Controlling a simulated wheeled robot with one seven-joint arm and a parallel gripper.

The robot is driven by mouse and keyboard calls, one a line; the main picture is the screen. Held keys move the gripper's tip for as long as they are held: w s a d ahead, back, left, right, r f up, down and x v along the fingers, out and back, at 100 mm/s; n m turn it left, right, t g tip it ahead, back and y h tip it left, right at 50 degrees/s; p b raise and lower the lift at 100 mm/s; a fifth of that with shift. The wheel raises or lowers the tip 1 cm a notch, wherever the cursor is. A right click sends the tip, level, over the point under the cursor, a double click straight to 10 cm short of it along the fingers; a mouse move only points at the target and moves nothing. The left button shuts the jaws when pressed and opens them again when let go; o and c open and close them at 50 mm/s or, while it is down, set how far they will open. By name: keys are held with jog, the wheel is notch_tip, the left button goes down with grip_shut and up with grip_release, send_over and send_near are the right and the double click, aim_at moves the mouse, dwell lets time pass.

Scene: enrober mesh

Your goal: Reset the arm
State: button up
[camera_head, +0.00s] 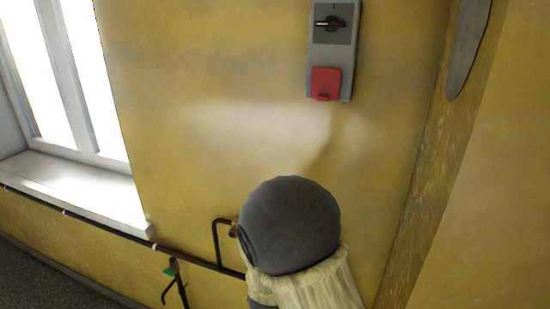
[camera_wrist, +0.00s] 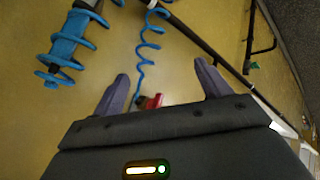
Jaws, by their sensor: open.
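My gripper (camera_wrist: 161,71) shows in the wrist view with its two dark fingers spread wide apart. Nothing is held between them. A small red object (camera_wrist: 150,101) shows beyond the gripper body, between the fingers, at the lower end of a thin blue coil. It looks apart from both fingers, though its lower part is hidden by the gripper body. My gripper does not show in the head view.
A grey switch box (camera_head: 333,45) with a black knob and red part hangs on the yellow wall (camera_head: 200,60). A window with a sill (camera_head: 75,188) is at left. Dark pipe (camera_head: 200,262) runs low. Blue coiled hose (camera_wrist: 68,38) hangs upper left in the wrist view.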

jog(key=s+d+r+m+g, duration=0.3)
jog(key=s+d, duration=0.4)
jog(key=s+d+r+m+g+y, duration=0.1)
jog(key=s+d+r+m+g, duration=0.2)
jog(key=s+d, duration=0.4)
jog(key=shift+s+d+r, duration=0.25)
jog(key=shift+d+r, duration=0.25)
